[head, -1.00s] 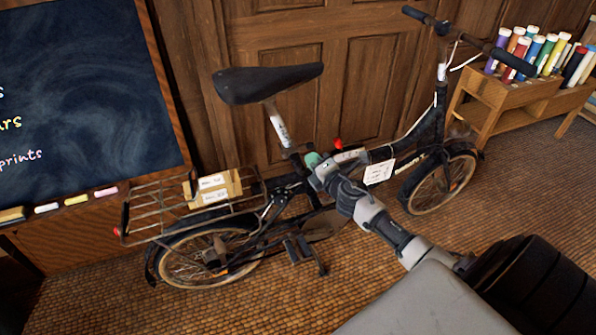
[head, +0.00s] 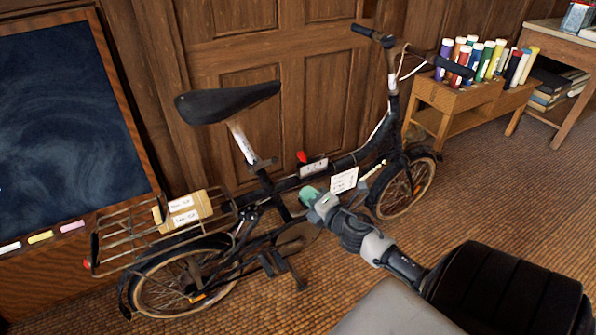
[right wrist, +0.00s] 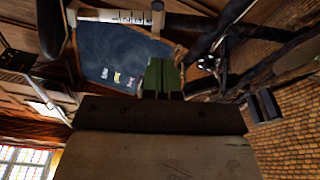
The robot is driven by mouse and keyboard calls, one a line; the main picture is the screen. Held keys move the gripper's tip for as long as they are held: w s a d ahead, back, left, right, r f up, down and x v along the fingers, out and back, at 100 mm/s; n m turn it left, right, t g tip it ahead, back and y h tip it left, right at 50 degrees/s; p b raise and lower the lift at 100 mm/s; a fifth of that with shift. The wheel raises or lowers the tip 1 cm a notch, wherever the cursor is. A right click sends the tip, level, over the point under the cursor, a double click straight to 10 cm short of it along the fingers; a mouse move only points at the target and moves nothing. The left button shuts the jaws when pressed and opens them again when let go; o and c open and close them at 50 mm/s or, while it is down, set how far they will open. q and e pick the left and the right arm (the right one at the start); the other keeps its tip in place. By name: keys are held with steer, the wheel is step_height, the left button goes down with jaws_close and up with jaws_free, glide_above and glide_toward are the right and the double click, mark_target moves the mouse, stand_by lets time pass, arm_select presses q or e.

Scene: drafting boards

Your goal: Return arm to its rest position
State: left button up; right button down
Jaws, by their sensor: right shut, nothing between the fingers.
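My right arm reaches in from the lower right of the head view. Its gripper (head: 309,194), with a greenish tip, is in front of the bicycle's frame, below the red lever. In the right wrist view the green fingers (right wrist: 160,76) are together and empty. The black folding bicycle (head: 262,188) stands upright along the wooden wall, its saddle (head: 228,101) above and left of the gripper. I cannot tell whether the gripper touches the frame. My left gripper is out of view.
A cardboard parcel (head: 184,210) sits on the bicycle's rear rack. A white tag (head: 344,180) hangs on the frame. A chalkboard (head: 62,120) stands at left. A wooden rack with colourful tubes (head: 470,98) stands at the back right.

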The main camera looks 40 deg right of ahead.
steer(key=shift+s+r, duration=0.1)
steer(key=shift+s, duration=0.15)
stand_by(0.4)
